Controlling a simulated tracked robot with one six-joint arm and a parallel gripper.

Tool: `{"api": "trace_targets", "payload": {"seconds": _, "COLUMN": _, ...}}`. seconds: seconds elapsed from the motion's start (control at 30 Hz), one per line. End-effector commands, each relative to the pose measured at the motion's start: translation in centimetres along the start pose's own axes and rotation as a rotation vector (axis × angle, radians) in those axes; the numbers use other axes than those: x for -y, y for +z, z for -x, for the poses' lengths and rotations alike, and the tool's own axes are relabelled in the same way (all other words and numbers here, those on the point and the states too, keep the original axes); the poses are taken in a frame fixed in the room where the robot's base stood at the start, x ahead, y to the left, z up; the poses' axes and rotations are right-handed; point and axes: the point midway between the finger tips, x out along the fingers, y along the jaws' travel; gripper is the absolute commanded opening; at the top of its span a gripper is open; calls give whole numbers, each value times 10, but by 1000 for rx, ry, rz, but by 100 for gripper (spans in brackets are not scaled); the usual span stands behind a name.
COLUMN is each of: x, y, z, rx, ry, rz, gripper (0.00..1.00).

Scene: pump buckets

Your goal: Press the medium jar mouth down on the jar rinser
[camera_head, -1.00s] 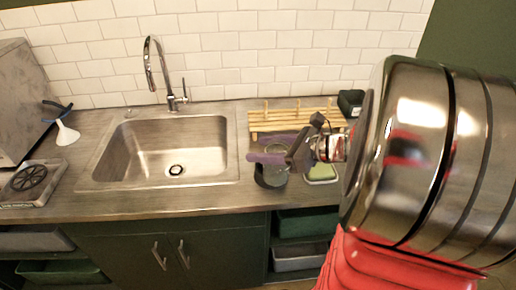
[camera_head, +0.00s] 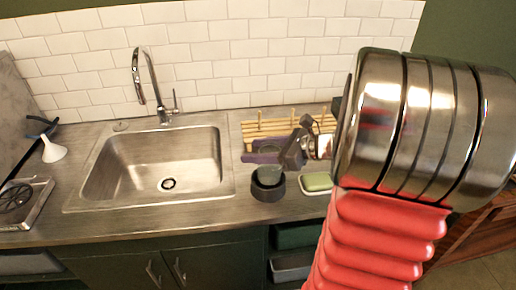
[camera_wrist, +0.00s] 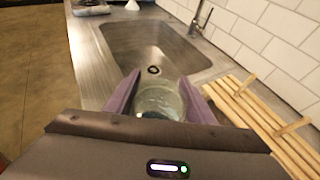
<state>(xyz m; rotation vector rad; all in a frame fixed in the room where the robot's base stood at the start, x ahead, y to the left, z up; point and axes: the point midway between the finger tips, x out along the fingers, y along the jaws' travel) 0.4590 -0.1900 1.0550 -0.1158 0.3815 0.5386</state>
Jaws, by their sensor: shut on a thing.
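A clear glass jar (camera_wrist: 158,101) sits between the purple fingers of my gripper (camera_wrist: 152,92) in the wrist view. My gripper (camera_head: 268,157) is shut on it at the counter right of the sink. In the head view the jar (camera_head: 271,172) shows just above a dark round holder (camera_head: 267,190); I cannot tell whether it touches it. Which way the mouth points is unclear. The jar rinser (camera_head: 16,196), a black spoked disc on a metal tray, lies at the far left of the counter, apart from my gripper.
The steel sink (camera_head: 200,199) with a tall tap (camera_head: 152,85) lies between gripper and rinser. A wooden rack (camera_head: 262,127) stands behind my gripper. A green sponge on a dish (camera_head: 317,183) is to the right. A white funnel (camera_head: 53,150) stands at the left.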

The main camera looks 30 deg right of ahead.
Motion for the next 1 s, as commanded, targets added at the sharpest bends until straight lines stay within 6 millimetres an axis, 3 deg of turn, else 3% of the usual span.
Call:
{"api": "trace_targets", "payload": {"seconds": 0.5, "x": -2, "y": -36, "z": -18, "rx": 0, "ry": 7, "rz": 2, "gripper": 17}}
{"api": "trace_targets", "payload": {"seconds": 0.9, "x": -2, "y": -39, "z": -20, "rx": 0, "ry": 7, "rz": 4, "gripper": 17}}
{"api": "trace_targets", "payload": {"seconds": 0.93, "x": -2, "y": -39, "z": -20, "rx": 0, "ry": 7, "rz": 4, "gripper": 51}}
{"api": "trace_targets", "payload": {"seconds": 1.0, "x": -3, "y": -39, "z": -20, "rx": 0, "ry": 8, "rz": 4, "gripper": 56}}
